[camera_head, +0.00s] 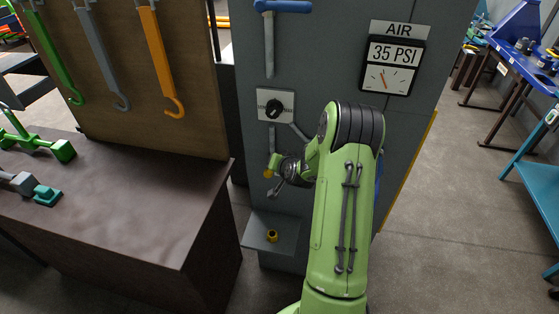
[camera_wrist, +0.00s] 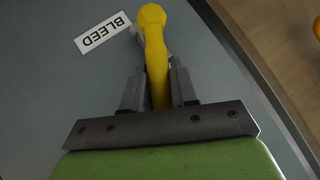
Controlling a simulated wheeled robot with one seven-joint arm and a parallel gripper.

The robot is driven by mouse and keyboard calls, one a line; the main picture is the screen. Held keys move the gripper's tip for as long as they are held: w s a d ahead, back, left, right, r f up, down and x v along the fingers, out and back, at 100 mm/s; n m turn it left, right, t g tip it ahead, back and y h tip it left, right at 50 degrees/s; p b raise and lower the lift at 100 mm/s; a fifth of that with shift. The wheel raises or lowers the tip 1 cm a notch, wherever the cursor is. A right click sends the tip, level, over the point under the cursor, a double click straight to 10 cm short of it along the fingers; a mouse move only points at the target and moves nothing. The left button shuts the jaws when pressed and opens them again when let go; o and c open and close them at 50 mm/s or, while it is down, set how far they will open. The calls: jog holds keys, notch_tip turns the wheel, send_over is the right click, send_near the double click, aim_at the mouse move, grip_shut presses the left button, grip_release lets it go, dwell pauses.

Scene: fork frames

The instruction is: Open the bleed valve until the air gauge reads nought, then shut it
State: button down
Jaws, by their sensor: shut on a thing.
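In the wrist view, the yellow bleed valve handle (camera_wrist: 153,40) lies beside the BLEED label (camera_wrist: 101,33). My gripper (camera_wrist: 158,80) is shut on the handle, one finger on each side. In the head view, my gripper (camera_head: 277,178) is at the panel's front below the black knob, and only a small yellow part of the handle (camera_head: 268,174) shows. My gripper and arm hide the rest of the valve.
A black knob (camera_head: 273,107) on a white plate and a blue lever (camera_head: 282,6) are above on the panel. A small shelf (camera_head: 258,225) below holds a yellow fitting (camera_head: 272,236). A dark bench (camera_head: 150,205) and hanging hooked tools (camera_head: 162,62) stand left.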

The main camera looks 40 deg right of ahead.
jog(key=shift+a, duration=0.1)
dwell(0.3)
jog(key=c, duration=1)
grip_release()
jog(key=b+v, duration=0.1)
jog(key=v, duration=1.4)
jog(key=shift+s+a+r, duration=0.15)
jog(key=shift+a+r, duration=0.05)
jog(key=shift+r, duration=0.05)
